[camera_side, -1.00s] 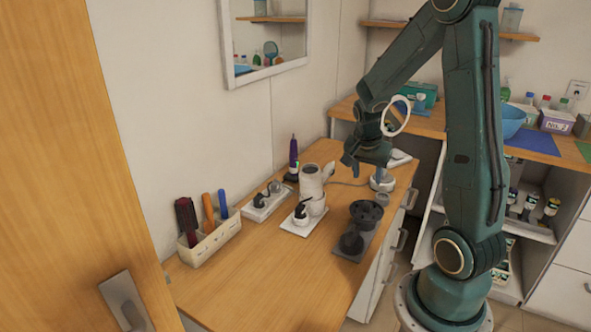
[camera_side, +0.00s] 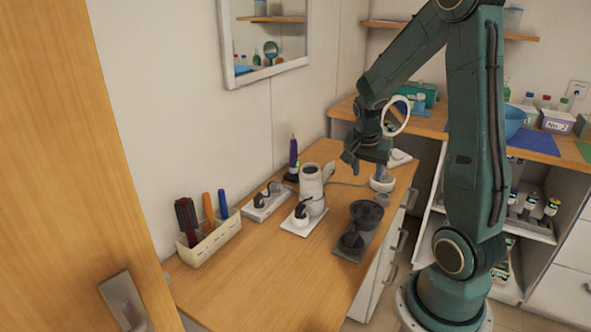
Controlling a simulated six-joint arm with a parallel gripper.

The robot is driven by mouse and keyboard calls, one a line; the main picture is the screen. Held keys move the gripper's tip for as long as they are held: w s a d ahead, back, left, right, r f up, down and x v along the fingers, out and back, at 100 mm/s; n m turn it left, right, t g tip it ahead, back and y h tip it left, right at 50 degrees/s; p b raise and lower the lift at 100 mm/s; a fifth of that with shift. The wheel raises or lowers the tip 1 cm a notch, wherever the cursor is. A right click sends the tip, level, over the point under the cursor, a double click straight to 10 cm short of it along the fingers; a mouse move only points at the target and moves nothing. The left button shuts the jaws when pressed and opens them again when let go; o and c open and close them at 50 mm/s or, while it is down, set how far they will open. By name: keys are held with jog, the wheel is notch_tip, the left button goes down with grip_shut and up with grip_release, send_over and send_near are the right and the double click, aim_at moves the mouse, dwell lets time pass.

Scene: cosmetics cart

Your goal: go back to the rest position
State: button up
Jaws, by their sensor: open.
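My gripper (camera_side: 365,163) is open and empty. It hangs above the back right part of the wooden counter (camera_side: 245,285), left of my arm's upright link. Its fingers point down and to the left, and the far finger is partly hidden. A white stand base (camera_side: 382,182) on the counter shows just below and right of it; I cannot tell whether they touch.
A white cylinder-shaped device (camera_side: 311,183), a dark tray with black cups (camera_side: 352,250), a power strip (camera_side: 266,202), a purple bottle (camera_side: 293,155) and a brush holder (camera_side: 212,243) stand on the counter. A mirror (camera_side: 265,45) hangs behind. The counter's front is clear.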

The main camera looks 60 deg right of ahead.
jog(key=s+a+r+n+t+y, duration=0.1)
jog(key=s+a+r+n+t, duration=0.1)
jog(key=a+r+n, duration=0.3)
jog(key=s+a+r+n+t+y, duration=0.1)
jog(key=a+r+n, duration=0.4)
jog(key=a, duration=0.7)
jog(key=s+a+r+n+t+y, duration=0.1)
jog(key=s+a+r+n, duration=0.3)
jog(key=a+n, duration=0.4)
jog(key=shift+a+r+t+y, duration=0.3)
jog(key=shift+a+r+t, duration=0.2)
jog(key=shift+a+t, duration=0.25)
